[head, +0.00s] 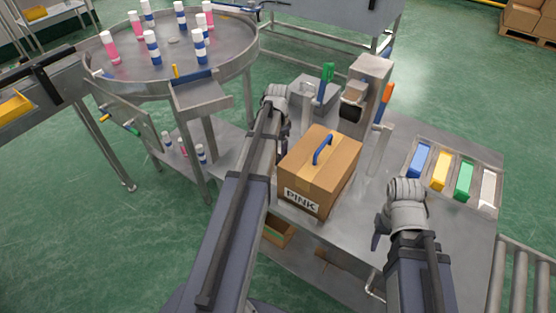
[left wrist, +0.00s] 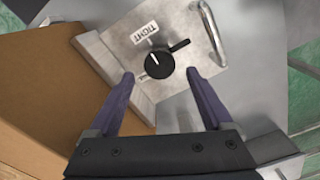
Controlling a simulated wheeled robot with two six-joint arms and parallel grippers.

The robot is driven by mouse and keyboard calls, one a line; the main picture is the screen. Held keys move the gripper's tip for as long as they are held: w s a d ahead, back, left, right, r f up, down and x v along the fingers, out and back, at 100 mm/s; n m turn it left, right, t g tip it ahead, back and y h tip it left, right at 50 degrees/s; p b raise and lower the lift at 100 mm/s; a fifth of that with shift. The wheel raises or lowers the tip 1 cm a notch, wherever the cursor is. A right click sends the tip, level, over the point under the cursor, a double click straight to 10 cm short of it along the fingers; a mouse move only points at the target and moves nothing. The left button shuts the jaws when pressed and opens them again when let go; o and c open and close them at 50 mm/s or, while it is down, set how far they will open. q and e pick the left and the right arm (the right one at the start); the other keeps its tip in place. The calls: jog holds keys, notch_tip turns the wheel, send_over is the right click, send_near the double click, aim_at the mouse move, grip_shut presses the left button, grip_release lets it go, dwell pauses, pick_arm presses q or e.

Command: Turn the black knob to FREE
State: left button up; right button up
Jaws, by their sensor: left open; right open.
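The black knob (left wrist: 159,65) sits on a pale metal plate (left wrist: 185,20) in the left wrist view. It has a white line on its face, and a black lever sticks out toward the upper right. A TIGHT label (left wrist: 147,33) is above it; a second label at its lower left is mostly hidden and unreadable. My left gripper (left wrist: 160,73) is open, with its purple fingers on either side of the knob and no clear contact. In the head view the knob does not show clearly. My right gripper (head: 380,232) is open and empty above the bench.
A cardboard box (head: 318,170) marked PINK, with a blue handle, stands beside my left arm. A tray (head: 452,178) with blue, yellow, green and white blocks lies at the right. A round table (head: 172,62) with several bottles is at the back left.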

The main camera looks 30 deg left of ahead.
pick_arm(q)
jog(key=shift+f+b, duration=0.9)
jog(key=shift+f, duration=0.5)
pick_arm(e)
jog(key=shift+f, duration=1.45)
jog(key=shift+r, duration=0.1)
pick_arm(q)
grip_shut()
